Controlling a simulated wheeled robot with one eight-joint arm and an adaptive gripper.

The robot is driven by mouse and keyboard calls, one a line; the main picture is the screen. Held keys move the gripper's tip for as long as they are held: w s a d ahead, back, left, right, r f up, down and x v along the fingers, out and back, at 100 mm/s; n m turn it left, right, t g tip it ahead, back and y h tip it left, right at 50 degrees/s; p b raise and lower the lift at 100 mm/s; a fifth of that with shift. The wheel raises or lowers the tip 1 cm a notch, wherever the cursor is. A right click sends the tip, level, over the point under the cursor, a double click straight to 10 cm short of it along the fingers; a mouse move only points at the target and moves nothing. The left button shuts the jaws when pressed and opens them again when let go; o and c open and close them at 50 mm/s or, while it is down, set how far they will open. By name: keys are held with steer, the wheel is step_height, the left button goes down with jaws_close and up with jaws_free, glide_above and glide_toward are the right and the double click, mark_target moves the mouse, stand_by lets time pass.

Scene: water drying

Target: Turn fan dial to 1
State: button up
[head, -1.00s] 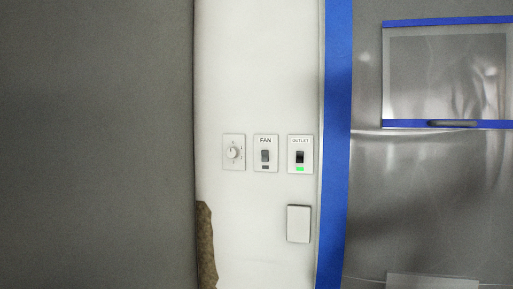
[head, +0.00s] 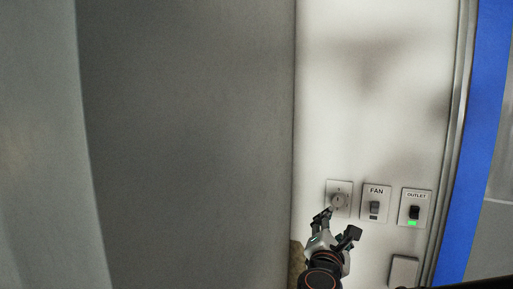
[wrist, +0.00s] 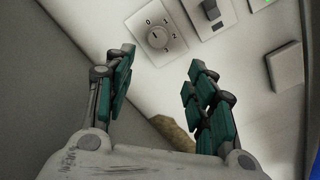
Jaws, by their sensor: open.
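The fan dial (head: 339,200) is a round light knob on a square plate on the white wall panel, left of the FAN switch. In the wrist view the dial (wrist: 158,37) shows numbers around it, with 0 and 1 above the knob; its exact setting is too small to tell. My gripper (head: 338,226) is open, just below and in front of the dial in the head view. In the wrist view my gripper's (wrist: 161,62) two green-padded fingers are spread, with the dial beyond and between them. The fingers appear apart from the knob.
The FAN switch (head: 374,207) and the OUTLET switch (head: 415,212), with a green light, sit right of the dial. A blank plate (head: 403,271) is lower right. A large grey surface (head: 190,140) borders the panel on the left. A brown patch (head: 297,262) shows low on the panel.

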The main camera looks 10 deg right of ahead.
mark_target(337, 202)
steer(key=p+x, duration=0.1)
steer(key=x, duration=1.3)
steer(key=shift+a+r, duration=0.1)
steer(key=shift+r, duration=0.1)
steer(key=c, duration=1.1)
